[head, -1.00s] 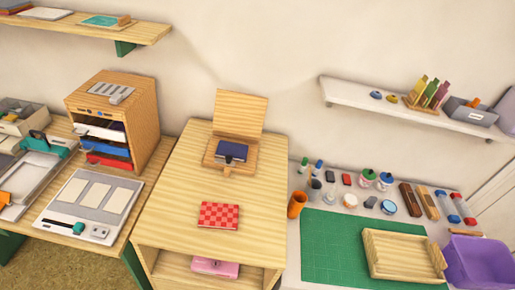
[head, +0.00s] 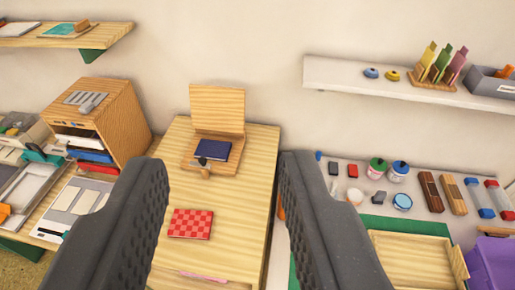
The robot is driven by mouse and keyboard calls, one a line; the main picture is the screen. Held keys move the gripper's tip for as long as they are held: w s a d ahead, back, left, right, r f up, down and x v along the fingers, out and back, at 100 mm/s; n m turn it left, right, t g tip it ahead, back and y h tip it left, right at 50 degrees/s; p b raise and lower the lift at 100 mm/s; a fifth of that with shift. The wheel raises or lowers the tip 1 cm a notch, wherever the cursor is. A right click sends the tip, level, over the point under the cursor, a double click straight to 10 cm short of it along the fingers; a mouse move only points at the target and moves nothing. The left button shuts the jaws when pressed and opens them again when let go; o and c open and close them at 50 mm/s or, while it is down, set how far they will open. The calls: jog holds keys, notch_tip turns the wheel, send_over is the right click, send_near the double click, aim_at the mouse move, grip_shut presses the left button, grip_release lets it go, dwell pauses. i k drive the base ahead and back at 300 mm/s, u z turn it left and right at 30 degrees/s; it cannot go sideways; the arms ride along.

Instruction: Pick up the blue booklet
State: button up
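The blue booklet (head: 212,149) is small and dark blue. It lies on a wooden stand (head: 224,167) with an upright back panel, at the far end of the wooden table, in the upper middle of the head view. A small dark knob on a short peg shows at its front edge. My gripper (head: 222,175) is open and empty, with its two dark ridged fingers wide apart in the foreground. The booklet shows between the fingers, farther off and not touched.
A red checkered booklet (head: 190,223) lies on the table (head: 258,165) nearer to me. Paint pots, blocks and a wooden tray (head: 410,262) are on the right. A wall shelf (head: 345,77) is above them.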

aim_at(219, 150)
jog(key=z, duration=0.15)
jog(key=i, duration=1)
jog(key=u, duration=0.05)
